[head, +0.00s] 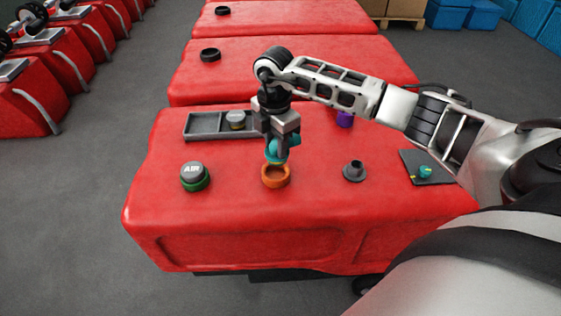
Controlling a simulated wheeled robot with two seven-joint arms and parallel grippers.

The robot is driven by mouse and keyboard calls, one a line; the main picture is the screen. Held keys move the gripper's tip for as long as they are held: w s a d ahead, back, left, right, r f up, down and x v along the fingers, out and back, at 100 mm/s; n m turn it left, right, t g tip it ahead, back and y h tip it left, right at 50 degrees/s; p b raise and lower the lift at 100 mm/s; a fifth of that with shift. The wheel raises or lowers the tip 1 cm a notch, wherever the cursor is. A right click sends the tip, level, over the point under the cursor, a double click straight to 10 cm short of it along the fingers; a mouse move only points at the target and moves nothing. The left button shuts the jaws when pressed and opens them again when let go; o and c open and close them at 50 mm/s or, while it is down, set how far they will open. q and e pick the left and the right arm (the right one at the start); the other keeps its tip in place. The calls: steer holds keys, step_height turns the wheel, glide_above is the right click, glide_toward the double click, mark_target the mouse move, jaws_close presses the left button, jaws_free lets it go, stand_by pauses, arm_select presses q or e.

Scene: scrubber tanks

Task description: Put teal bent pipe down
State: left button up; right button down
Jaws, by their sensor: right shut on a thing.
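My right gripper (278,138) is over the middle of the near red tank (230,230), pointing down. It is shut on a teal bent pipe (277,153), partly hidden by the fingers. The pipe is just above or at an orange ring (275,178); I cannot tell whether they touch. Another small teal piece with yellow marks (426,171) lies on a dark square mat (413,161) at the right. My left gripper is not in view.
A green-based cap marked AIR (194,176) stands at the left. A grey flanged stub (355,171) stands right of the ring. A grey tray (205,125) holding a round grey-topped cap (236,120) lies behind. A purple piece (345,119) is partly hidden by my arm. The tank's front is clear.

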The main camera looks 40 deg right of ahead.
steer(key=shift+r, duration=0.35)
